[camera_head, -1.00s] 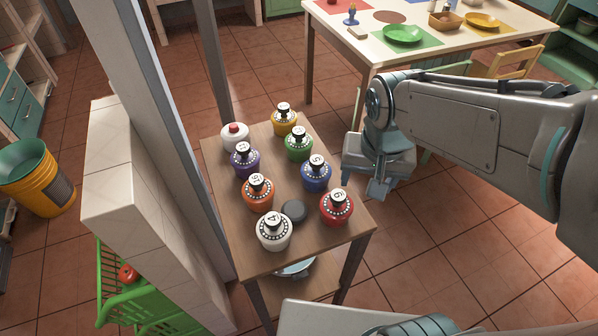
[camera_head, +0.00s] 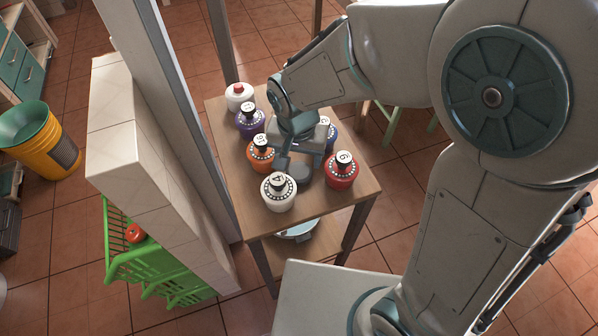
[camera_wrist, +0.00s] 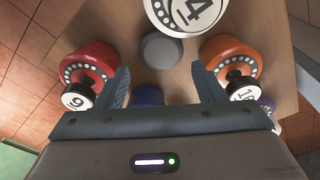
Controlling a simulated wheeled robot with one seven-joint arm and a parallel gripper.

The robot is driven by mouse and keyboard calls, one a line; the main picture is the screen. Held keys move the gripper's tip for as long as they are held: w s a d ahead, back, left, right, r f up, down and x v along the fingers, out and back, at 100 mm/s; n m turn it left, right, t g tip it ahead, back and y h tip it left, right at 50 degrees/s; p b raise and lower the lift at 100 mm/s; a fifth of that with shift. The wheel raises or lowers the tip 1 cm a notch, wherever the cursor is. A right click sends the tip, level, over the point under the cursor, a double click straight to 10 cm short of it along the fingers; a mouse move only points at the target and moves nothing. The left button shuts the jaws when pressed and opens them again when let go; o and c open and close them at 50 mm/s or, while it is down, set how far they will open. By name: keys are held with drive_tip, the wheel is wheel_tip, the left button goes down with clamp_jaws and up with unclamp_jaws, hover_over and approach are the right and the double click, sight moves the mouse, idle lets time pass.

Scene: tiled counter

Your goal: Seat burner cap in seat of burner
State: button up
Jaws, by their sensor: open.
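A small dark grey round disc, which looks like the burner cap (camera_head: 303,177), lies flat on the small wooden table (camera_head: 325,220) among several numbered bottles. It also shows in the wrist view (camera_wrist: 161,50), ahead of and between my fingertips. My gripper (camera_head: 295,164) is over the table, just behind the disc in the head view. In the wrist view my gripper (camera_wrist: 161,82) is open with nothing held. I cannot make out a burner with a seat in either view.
A white bottle (camera_head: 279,192), an orange bottle (camera_head: 259,156) and a red bottle (camera_head: 341,173) stand close around the disc. A blue bottle (camera_wrist: 147,95) is partly hidden by my gripper. A pale-topped wall (camera_head: 112,148) and green basket (camera_head: 155,265) are left of the table.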

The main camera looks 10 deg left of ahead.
sight(299, 171)
drive_tip(key=shift+w+f, duration=0.2)
drive_tip(key=shift+f, duration=1.3)
drive_tip(key=shift+w+f, duration=0.2)
drive_tip(key=shift+f, duration=1.3)
drive_tip(key=shift+a, duration=0.1)
drive_tip(key=c, duration=0.7)
drive_tip(key=shift+r, duration=0.1)
drive_tip(key=shift+c, duration=0.2)
